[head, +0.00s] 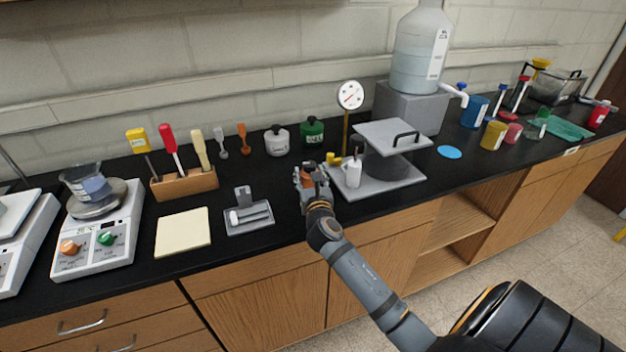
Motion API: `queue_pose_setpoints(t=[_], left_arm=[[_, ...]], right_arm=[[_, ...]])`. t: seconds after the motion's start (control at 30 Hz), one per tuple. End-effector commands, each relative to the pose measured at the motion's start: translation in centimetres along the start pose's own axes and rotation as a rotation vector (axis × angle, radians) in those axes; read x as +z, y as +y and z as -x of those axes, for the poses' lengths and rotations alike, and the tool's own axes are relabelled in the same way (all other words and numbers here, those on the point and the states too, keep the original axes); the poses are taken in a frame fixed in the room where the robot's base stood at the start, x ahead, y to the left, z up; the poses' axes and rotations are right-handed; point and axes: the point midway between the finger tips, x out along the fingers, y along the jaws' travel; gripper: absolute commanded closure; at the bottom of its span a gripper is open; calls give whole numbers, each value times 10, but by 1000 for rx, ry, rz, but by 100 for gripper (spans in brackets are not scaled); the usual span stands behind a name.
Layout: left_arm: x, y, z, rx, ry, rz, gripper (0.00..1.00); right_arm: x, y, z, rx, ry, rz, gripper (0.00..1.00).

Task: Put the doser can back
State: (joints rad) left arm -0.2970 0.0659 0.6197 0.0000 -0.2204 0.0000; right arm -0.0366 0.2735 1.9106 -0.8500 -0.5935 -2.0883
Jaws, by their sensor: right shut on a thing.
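A small white can with a thin spout (353,173), which looks like the doser can, is upright at the left front of the grey plate of the lidded apparatus (392,187). My right gripper (327,180) is just left of this can and appears shut on it. The fingertips are small and partly hidden, so the contact is hard to see. I cannot tell whether the can touches the plate or hangs just above it. My left gripper is out of view.
A white can (277,141) and a green can (312,131) stand behind my right gripper. A dial gauge (350,95) rises close behind it. A grey tray (249,218) lies to its left.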

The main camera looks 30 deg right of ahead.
Motion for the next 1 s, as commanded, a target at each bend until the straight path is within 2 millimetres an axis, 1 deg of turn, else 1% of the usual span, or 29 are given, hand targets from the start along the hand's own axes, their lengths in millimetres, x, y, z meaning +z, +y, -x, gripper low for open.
queue_pose_setpoints(t=[0.07, 0.1, 0.23, 0.27, 0.33, 0.43, 0.57, 0.63, 0.67, 0.77, 0.9, 1.0], left_arm=[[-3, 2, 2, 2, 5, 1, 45], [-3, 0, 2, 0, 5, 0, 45], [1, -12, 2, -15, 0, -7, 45], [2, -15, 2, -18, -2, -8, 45], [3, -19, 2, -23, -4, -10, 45], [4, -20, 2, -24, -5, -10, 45], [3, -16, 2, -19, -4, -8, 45], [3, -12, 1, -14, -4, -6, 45], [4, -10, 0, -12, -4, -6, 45], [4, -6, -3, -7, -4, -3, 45], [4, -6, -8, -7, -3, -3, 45], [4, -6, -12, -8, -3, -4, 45]], right_arm=[[-4, -1, 0, -4, 12, 1, 84], [-5, -2, 0, -4, 14, 1, 45], [-4, -1, 0, -4, 12, 0, 28], [-4, -1, 0, -4, 12, 0, 25], [-4, -1, 0, -4, 11, 0, 25], [-3, -1, 0, -3, 11, 0, 25], [-3, -1, 1, -3, 10, 0, 25], [-4, -1, 7, -3, 11, 0, 25], [-4, -1, 11, -2, 11, -1, 25], [-5, -1, 32, -1, 12, -2, 25], [-6, -1, 68, -3, 13, -3, 25], [-5, -1, 90, -4, 13, -3, 25]])
